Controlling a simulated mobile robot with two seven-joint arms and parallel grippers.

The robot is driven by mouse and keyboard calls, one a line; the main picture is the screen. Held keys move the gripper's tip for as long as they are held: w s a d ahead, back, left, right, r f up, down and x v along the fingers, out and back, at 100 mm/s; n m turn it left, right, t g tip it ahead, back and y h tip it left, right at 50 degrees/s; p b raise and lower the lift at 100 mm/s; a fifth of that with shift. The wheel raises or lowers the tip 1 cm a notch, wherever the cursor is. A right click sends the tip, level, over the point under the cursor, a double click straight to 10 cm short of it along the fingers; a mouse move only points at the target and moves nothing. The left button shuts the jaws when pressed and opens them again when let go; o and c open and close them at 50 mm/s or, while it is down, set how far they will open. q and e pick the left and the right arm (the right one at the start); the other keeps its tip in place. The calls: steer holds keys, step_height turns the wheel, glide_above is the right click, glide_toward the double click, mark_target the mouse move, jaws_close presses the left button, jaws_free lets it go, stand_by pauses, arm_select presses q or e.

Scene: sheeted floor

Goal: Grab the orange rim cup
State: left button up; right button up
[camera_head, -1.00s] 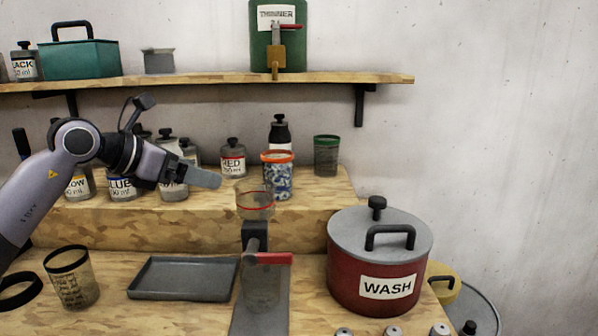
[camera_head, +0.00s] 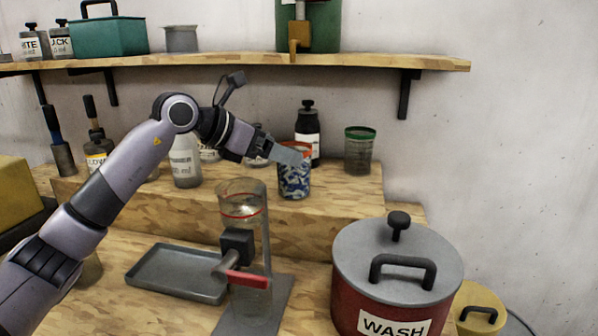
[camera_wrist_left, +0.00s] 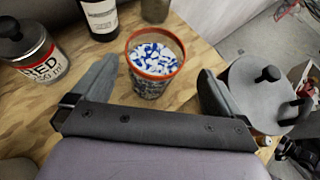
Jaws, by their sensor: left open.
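The orange rim cup (camera_head: 294,181) stands upright on the raised wooden step, filled with blue and white pieces. In the left wrist view the cup (camera_wrist_left: 154,85) sits just ahead of and between the two spread fingers, nearer the left one. My left gripper (camera_head: 282,152) is open at the cup, and one finger hides part of its rim in the head view. The left wrist view shows the gripper (camera_wrist_left: 158,88) empty, with no clear contact on the cup. My right gripper is not in view.
A black bottle (camera_head: 308,135) stands close behind the cup, and a green rim cup (camera_head: 360,152) to its right. The RED jar (camera_wrist_left: 35,60) is left of the left finger. A clear cylinder (camera_head: 242,205) with a red valve and a WASH pot (camera_head: 355,285) stand in front.

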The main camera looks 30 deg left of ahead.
arm_select(q)
steer(key=x, duration=0.2)
steer(key=p+x, duration=0.1)
steer(key=x, duration=0.1)
steer(key=shift+w+a+r, duration=0.1)
steer(key=shift+w+r, duration=0.05)
steer(key=shift+w, duration=0.25)
steer(key=shift+w+f, duration=0.35)
steer(key=shift+w, duration=0.05)
steer(key=c, duration=1.3)
steer(key=shift+r, duration=0.15)
steer(key=shift+c, duration=0.5)
